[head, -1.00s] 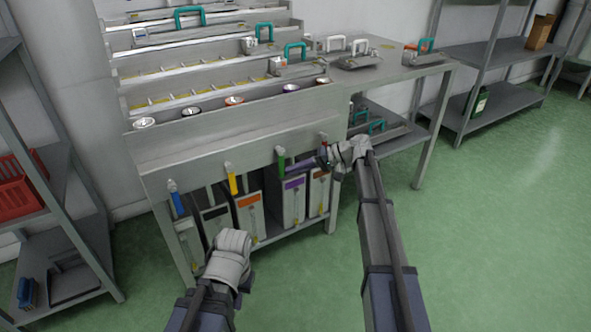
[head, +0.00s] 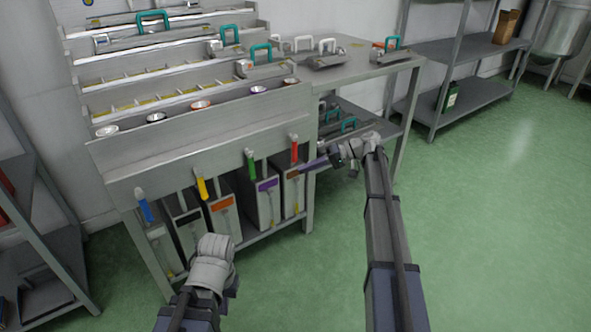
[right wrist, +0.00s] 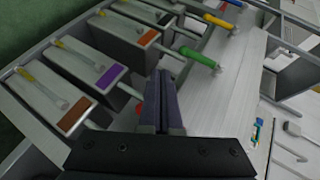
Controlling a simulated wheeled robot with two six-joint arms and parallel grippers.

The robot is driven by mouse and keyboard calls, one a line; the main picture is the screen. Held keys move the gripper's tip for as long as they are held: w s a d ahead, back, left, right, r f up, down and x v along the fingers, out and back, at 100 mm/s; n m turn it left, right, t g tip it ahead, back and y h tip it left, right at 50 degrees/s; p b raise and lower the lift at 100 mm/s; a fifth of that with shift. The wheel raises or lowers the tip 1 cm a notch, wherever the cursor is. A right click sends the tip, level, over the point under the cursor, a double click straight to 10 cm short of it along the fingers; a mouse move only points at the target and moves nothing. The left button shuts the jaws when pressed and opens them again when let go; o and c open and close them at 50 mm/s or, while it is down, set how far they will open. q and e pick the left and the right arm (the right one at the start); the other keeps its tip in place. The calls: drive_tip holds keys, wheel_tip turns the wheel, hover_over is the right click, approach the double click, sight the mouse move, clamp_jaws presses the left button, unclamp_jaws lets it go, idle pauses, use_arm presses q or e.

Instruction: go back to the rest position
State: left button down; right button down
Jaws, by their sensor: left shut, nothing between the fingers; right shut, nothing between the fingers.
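My left gripper (head: 213,262) is at the lower middle of the head view, in front of the bench's lower shelf. Its wrist hides most of its fingers; it is shut, and I see nothing held. My right gripper (head: 312,165) is in front of the bench's right end, just below and right of the red tap handle (head: 294,149). Its jaws (right wrist: 166,102) are together and empty in the right wrist view. I cannot tell its exact gap to the bench.
The metal bench (head: 205,145) has blue, yellow, green and red tap handles along its front, with several labelled tins (head: 223,217) below. A side table (head: 360,60) holds lidded pans. A shelf rack (head: 40,245) stands left. Green floor (head: 480,220) is open at right.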

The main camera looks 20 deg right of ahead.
drive_tip(key=shift+d, duration=0.3)
drive_tip(key=shift+s, duration=0.1)
drive_tip(key=s+a+f+n+g+h+p, duration=0.1)
drive_tip(key=s+a+f+g+h, duration=0.15)
drive_tip(key=s+a, duration=0.5)
drive_tip(key=s+a+f+g+h+p, duration=0.1)
drive_tip(key=s+a+f+h, duration=0.25)
drive_tip(key=s+a, duration=0.45)
drive_tip(key=s+a+f+n+h+p, duration=0.15)
drive_tip(key=s+h, duration=0.25)
drive_tip(key=s, duration=0.5)
drive_tip(key=s+a+f+n+h+p, duration=0.1)
drive_tip(key=s+a+h, duration=0.2)
drive_tip(key=s, duration=0.6)
wheel_tip(320, 180, up, 38)
drive_tip(key=h+p, duration=0.1)
drive_tip(key=p, duration=3.7)
